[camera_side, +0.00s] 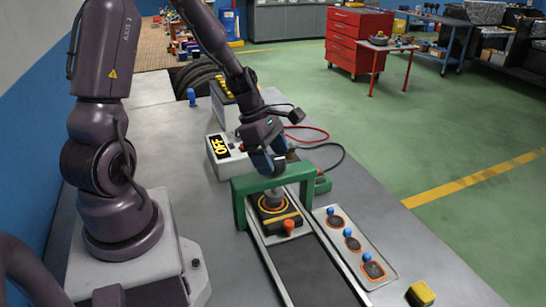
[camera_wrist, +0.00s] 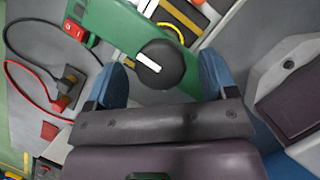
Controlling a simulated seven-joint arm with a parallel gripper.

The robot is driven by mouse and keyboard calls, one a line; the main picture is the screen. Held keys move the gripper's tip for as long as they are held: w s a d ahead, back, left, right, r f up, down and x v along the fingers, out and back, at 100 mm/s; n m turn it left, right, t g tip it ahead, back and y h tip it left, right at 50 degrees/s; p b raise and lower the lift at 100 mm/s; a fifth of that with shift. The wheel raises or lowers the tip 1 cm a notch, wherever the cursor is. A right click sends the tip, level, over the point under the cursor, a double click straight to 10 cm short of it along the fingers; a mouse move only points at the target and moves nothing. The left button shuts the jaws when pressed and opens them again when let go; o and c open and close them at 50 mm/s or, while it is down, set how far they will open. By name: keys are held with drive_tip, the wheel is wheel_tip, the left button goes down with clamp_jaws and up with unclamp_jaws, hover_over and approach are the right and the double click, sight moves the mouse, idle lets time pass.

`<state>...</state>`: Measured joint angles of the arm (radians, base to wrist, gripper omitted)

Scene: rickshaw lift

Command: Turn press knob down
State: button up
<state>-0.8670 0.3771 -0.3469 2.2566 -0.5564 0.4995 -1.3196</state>
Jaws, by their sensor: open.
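The press is a green arch (camera_side: 239,207) on the grey bench, and it also shows as a green beam in the wrist view (camera_wrist: 118,24). Its press knob is a round black knob with a white mark (camera_wrist: 163,72). A grey ram (camera_side: 273,195) hangs under the arch above a block with a yellow ring (camera_side: 272,207). My gripper (camera_side: 267,168) is over the top of the arch, pointing down. In the wrist view my gripper (camera_wrist: 160,63) is open, with one blue finger on each side of the knob and visible gaps. In the side view the fingers mostly hide the knob.
A white box reading OFF (camera_side: 222,147) stands behind the arch. A plate with several blue-topped levers (camera_side: 352,243) lies to its right. A yellow block (camera_side: 421,293) sits at the bench's front. Red and black cables (camera_wrist: 42,90) run beside the press.

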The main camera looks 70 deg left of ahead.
drive_tip(key=shift+w+d+f, duration=0.1)
drive_tip(key=shift+f, duration=0.2)
drive_tip(key=c, duration=0.9)
